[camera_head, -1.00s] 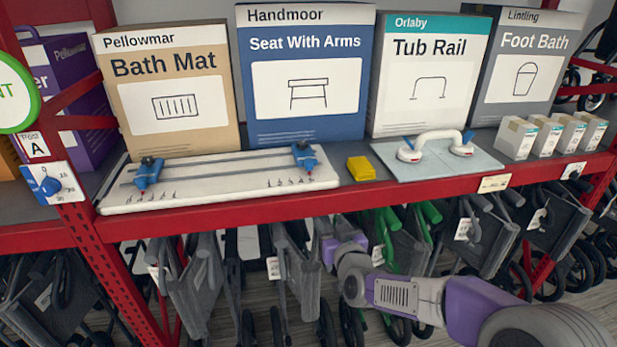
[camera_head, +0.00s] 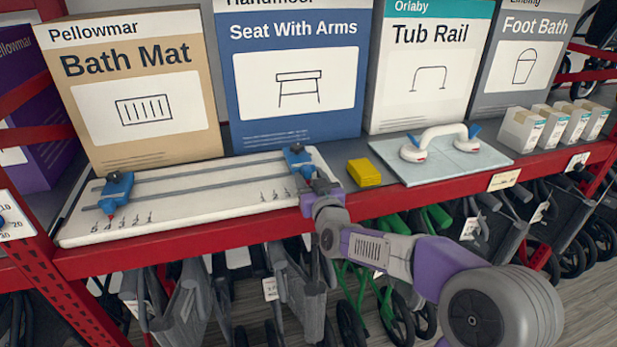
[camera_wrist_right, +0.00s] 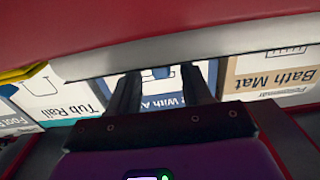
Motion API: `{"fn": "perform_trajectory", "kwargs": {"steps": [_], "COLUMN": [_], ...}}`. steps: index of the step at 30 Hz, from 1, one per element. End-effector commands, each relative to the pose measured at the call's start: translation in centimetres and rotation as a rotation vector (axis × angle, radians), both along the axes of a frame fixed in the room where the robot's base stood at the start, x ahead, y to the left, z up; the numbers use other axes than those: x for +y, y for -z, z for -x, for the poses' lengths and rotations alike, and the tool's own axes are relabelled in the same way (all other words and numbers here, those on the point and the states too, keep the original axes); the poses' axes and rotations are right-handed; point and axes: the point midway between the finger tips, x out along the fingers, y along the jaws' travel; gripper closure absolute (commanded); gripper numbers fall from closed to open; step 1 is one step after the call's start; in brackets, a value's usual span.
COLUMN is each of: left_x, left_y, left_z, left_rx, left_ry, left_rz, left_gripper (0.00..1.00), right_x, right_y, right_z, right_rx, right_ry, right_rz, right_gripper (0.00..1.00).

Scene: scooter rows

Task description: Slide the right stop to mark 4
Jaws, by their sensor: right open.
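The white board (camera_head: 205,212) with two grey rails lies on the red shelf. The blue right stop (camera_head: 297,157) sits at the right end of the rails; the blue left stop (camera_head: 116,190) sits at the left end. My right gripper (camera_head: 308,177) is just in front of the right stop and hides its lower part and some nearby marks. My left gripper is not in view.
A yellow block (camera_head: 364,172) lies right of the board, then a plate with a white rail (camera_head: 450,160). Boxes such as Bath Mat (camera_head: 130,95) and Seat With Arms (camera_head: 290,80) stand behind. The red shelf edge (camera_head: 180,240) runs in front, with walkers below.

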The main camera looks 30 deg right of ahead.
Motion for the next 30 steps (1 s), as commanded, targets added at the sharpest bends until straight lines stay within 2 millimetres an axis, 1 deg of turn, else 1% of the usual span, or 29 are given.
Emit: {"fn": "perform_trajectory", "kwargs": {"steps": [1, 5, 13, 14, 21, 23, 30], "left_x": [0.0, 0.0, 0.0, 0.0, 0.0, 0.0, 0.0], "left_y": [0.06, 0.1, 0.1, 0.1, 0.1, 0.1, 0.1], "left_z": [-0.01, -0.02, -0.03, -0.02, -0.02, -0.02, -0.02], "left_rx": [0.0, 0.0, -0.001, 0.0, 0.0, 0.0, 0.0], "left_ry": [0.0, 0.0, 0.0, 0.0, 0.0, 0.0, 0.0], "left_rz": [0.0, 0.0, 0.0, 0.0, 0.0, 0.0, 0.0], "left_gripper": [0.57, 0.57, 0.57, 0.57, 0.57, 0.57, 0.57], "right_x": [-0.12, -0.27, -0.29, -0.29, -0.28, -0.28, -0.28], "right_y": [0.05, 0.04, -0.02, -0.02, -0.01, -0.01, -0.01], "right_z": [-0.5, -1.2, -1.33, -1.33, -1.31, -1.31, -1.3], "right_rx": [0.0, 0.0, 0.0, 0.0, 0.0, 0.0, 0.0], "right_ry": [0.0, 0.0, -0.001, 0.0, -0.001, -0.001, -0.001], "right_rz": [0.0, 0.0, 0.0, 0.0, 0.0, 0.0, 0.0], "right_gripper": [0.51, 0.51, 0.51, 0.54, 0.91, 1.0, 1.0]}}
